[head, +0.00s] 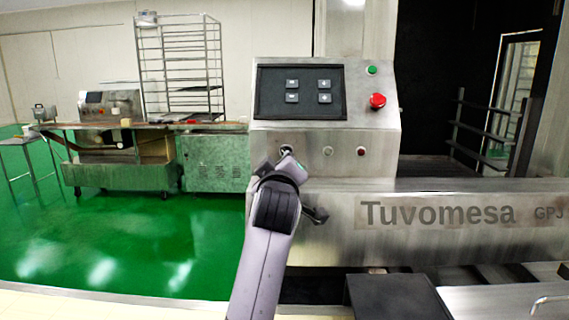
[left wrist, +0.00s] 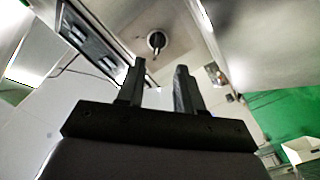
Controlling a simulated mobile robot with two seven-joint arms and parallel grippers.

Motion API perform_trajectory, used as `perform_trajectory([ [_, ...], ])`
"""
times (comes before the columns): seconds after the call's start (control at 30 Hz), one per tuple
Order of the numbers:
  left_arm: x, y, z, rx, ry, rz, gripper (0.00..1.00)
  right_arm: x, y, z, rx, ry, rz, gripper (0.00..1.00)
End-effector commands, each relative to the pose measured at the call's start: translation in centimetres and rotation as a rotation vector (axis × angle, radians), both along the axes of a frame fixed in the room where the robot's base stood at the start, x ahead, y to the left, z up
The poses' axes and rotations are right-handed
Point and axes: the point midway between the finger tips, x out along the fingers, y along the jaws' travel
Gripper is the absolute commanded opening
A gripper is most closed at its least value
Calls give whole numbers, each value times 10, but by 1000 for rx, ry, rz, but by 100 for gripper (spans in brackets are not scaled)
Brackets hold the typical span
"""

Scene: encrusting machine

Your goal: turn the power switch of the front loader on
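The front loader's steel control box (head: 325,173) stands in the middle of the head view. A small dark rotary switch (head: 286,149) sits low on the left of its front face, partly hidden by my left gripper (head: 287,163). In the left wrist view the switch (left wrist: 156,40) is a round black knob on the steel face. It lies ahead of and roughly between the fingertips of my left gripper (left wrist: 158,78). The two fingers are apart with nothing between them, and the knob looks beyond them. My right gripper is not in view.
Above the switch are a black keypad (head: 300,92), a green button (head: 372,70) and a red mushroom button (head: 377,101). Smaller controls (head: 328,151) sit to the switch's right. A steel beam lettered Tuvomesa (head: 440,222) juts out at right. Green floor (head: 120,235) is open at left.

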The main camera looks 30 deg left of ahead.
Motion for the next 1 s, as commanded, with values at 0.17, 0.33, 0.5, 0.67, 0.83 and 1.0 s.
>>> perform_trajectory([
  [0.17, 8, 1, 4, -21, -12, 3, 36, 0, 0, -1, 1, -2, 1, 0],
  [0.33, 27, 11, 5, -19, -10, 4, 36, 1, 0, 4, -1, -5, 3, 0],
  [0.5, 45, 20, 4, -18, -9, 3, 36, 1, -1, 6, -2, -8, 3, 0],
  [0.67, 58, 26, 4, -18, -9, 2, 36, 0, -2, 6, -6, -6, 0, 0],
  [0.83, 64, 29, 3, -19, -11, 2, 36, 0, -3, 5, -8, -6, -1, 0],
  [1.0, 64, 29, 3, -19, -11, 2, 36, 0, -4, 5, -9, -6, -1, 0],
])
